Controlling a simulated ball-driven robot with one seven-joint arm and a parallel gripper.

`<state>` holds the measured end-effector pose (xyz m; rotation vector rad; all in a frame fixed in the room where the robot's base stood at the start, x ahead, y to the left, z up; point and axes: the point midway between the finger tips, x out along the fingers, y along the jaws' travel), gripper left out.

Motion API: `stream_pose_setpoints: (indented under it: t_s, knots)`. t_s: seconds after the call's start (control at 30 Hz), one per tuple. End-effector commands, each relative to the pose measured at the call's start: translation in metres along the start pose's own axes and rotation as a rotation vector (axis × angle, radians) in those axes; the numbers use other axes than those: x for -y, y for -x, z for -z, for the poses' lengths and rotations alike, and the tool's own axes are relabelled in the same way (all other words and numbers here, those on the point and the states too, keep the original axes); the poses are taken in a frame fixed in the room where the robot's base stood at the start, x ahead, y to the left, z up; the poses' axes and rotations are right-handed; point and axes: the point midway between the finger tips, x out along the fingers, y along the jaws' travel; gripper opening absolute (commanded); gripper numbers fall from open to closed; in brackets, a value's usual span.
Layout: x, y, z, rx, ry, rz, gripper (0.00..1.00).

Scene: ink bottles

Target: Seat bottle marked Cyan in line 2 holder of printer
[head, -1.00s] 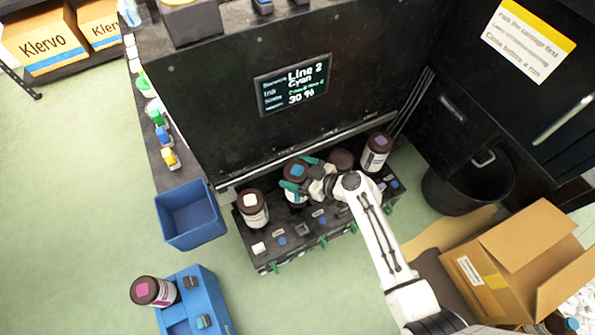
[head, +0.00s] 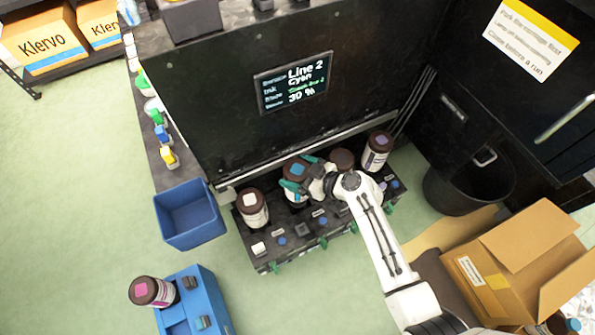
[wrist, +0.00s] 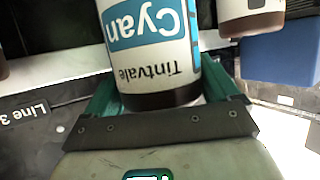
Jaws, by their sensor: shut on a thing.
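The Cyan bottle (head: 297,168), brown with a cyan square on its cap, stands upright in the dark holder rack (head: 290,255) of the printer (head: 215,105). In the wrist view its label reads Cyan and Tintvale (wrist: 150,45). My gripper (head: 298,187) is shut on it, with a green finger on each side (wrist: 165,100). The bottle's base and the holder under it are hidden, so I cannot tell whether it is fully down. The printer's screen (head: 293,83) reads Line 2, Cyan, 30 %.
A magenta-marked bottle (head: 152,291) is on a blue stand (head: 215,290). A blue bin (head: 188,215) and an open carton (head: 520,260) flank the rack.

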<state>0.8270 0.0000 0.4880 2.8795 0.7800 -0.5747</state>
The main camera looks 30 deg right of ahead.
Motion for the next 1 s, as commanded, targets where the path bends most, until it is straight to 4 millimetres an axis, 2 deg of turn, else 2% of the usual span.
stream_pose_setpoints:
  t_s: [0.43, 1.0]
  knots:
    - [-0.001, -0.001, 0.001, -0.003, 0.0, -0.001, 0.13]
    - [-0.001, -0.006, -0.013, -0.003, 0.0, -0.001, 0.13]
